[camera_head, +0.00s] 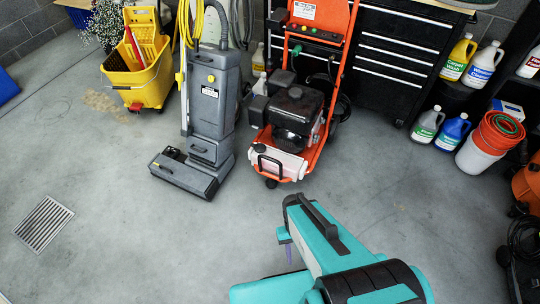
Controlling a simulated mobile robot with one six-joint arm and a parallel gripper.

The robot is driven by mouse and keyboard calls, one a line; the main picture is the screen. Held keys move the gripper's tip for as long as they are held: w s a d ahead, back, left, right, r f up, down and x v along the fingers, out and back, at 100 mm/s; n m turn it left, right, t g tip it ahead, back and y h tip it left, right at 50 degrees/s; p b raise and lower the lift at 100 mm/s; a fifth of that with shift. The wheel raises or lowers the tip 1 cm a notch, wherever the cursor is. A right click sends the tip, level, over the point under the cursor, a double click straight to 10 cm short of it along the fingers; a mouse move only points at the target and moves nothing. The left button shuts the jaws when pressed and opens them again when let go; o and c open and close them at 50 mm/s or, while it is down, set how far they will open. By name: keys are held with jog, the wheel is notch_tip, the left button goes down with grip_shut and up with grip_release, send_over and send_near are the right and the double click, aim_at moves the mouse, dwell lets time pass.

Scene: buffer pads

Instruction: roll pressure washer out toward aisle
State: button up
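The pressure washer (296,105) stands upright near the back wall, right of centre. It has an orange tubular frame, a black engine, a pale tank low at the front and small wheels. A label plate is on its upper panel. My arm, teal, white and black, rises from the bottom edge. What looks like my gripper (287,248) points down at its far end, mostly hidden by the arm. It is apart from the washer, in front of it, with floor between. I cannot see whether its fingers are open.
A grey upright floor machine (210,110) stands close left of the washer. A yellow mop bucket (150,80) is further left. A black tool chest (385,55) is behind right. Several jugs and an orange-white bucket (482,150) line the right. Floor in front is clear, with a drain grate (43,223).

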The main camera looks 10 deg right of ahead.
aim_at(281, 165)
jog(key=shift+o, duration=0.6)
jog(key=w+a+f+m+t+y+b, duration=0.25)
jog(key=w+f+m+y+b, duration=0.4)
jog(key=w, duration=0.45)
jog(key=w+a+f+m+t+y+b, duration=0.25)
jog(key=w+f+m+b, duration=0.4)
jog(key=w+b, duration=0.4)
jog(key=w+d+m+t+y+b, duration=0.1)
jog(key=w+d+m+t+b, duration=0.2)
jog(key=w, duration=0.5)
jog(key=w+d+r+m+t+y+b, duration=0.1)
jog(key=w+d+m+t+y+b, duration=0.1)
jog(key=w+d, duration=0.5)
jog(key=w+d+m+t+y+b, duration=0.2)
jog(key=w+d+m+t+b, duration=0.2)
jog(key=w+b, duration=0.4)
jog(key=shift+w+d+r+m+t, duration=0.2)
jog(key=shift+w+t, duration=0.1)
jog(key=shift+w, duration=0.15)
jog(key=shift+w+d+r+m+t, duration=0.15)
jog(key=shift+w+t, duration=0.15)
jog(key=shift+w, duration=0.15)
jog(key=shift+w+d+r+m+t, duration=0.1)
jog(key=shift+w+d+t, duration=0.15)
jog(key=shift+w, duration=0.2)
jog(key=shift+w+d+r+y, duration=0.2)
jog(key=shift+d+r+y, duration=0.05)
jog(key=shift+y, duration=0.05)
